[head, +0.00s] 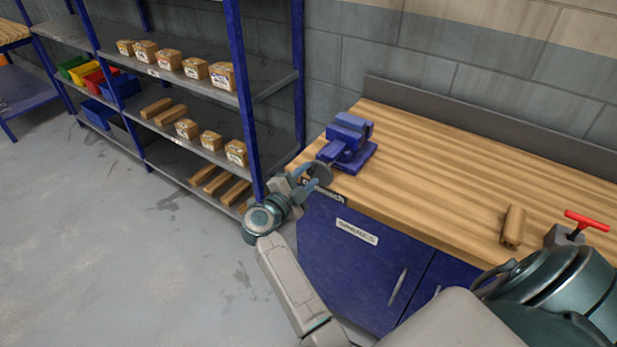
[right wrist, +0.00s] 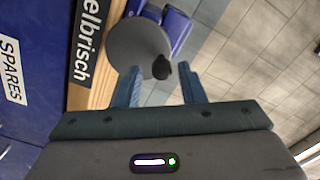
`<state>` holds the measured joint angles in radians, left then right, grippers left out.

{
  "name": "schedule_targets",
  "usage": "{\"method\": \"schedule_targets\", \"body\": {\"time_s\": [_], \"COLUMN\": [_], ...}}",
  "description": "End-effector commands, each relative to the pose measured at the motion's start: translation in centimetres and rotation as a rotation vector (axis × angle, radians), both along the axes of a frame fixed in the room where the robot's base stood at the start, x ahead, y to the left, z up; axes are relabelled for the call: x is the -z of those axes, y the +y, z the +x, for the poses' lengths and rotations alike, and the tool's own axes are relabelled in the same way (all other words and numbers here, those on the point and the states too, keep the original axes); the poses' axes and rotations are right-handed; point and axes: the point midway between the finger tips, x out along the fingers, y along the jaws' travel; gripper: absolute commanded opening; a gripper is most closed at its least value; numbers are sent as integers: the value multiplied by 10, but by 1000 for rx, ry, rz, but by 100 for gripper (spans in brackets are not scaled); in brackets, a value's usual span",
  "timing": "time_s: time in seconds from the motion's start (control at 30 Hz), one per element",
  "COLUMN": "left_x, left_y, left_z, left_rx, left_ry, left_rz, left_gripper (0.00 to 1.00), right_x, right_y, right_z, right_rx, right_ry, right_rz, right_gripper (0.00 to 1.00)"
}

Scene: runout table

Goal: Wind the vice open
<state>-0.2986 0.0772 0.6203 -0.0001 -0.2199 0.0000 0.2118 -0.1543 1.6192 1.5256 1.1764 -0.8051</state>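The blue vice (head: 350,142) is mounted at the near left corner of the wooden workbench (head: 440,165). I cannot tell how far apart its jaws are. Its round grey handwheel (head: 322,172) faces out over the bench's front edge. In the right wrist view the handwheel (right wrist: 134,45) is a flat disc with a dark knob (right wrist: 161,68) on its rim. My right gripper (head: 308,184) is at the wheel. Its fingers (right wrist: 163,78) are spread, with the knob between and just beyond the tips; no grip on it shows. My left gripper is out of view.
A wooden block (head: 513,227) and a red T-handle (head: 587,220) on a grey fitting are at the bench's right. A blue cabinet (head: 345,265) labelled SPARES is under the bench. Shelving (head: 270,83) with boxes stands left. The floor (head: 110,240) at left is clear.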

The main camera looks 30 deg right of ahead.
Motion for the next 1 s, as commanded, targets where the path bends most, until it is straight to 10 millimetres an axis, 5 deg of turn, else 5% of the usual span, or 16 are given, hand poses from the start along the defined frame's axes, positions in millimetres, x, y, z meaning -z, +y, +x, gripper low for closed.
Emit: {"method": "schedule_targets", "body": {"time_s": [0.4, 0.67, 0.8, 1.0], "left_x": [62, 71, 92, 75], "left_y": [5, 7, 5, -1], "left_z": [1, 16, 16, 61], "left_rx": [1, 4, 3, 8], "left_ry": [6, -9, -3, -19], "left_rz": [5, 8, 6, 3], "left_gripper": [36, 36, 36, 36], "right_x": [9, 3, 8, 4], "right_y": [2, 2, 3, 3], "right_z": [2, 2, 3, 3], "right_rx": [-1, 0, 0, 0], "right_ry": [-425, -570, -689, -813], "right_rz": [180, 242, 292, 345], "right_gripper": [36, 36, 36, 36]}}
